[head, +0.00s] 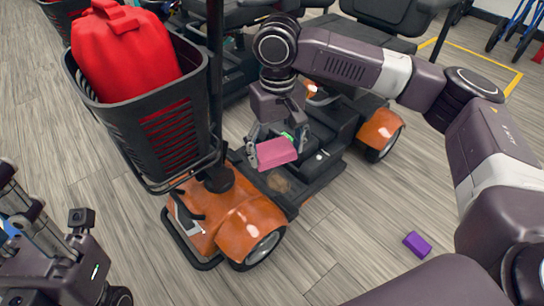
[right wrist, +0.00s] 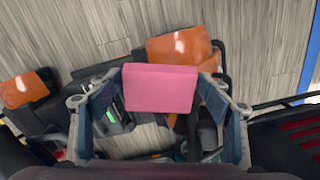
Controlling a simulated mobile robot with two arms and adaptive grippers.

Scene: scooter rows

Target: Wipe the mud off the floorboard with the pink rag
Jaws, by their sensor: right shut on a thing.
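The pink rag (head: 276,152) is a folded, block-like piece held in my right gripper (head: 272,148). In the right wrist view the rag (right wrist: 160,88) sits between both fingers and hides part of the scooter behind it. My right gripper is shut on it, above the dark floorboard (head: 305,178) of the orange scooter. A brownish mud patch (head: 280,183) shows on the floorboard, just below and in front of the rag. The rag looks held above the floorboard; contact is not visible. My left gripper (head: 32,228) is at the lower left, away from the scooter; its finger opening is unclear.
A purple block (head: 417,244) lies on the wood-look floor at the right. Other scooters stand behind. Floor in front is mostly clear.

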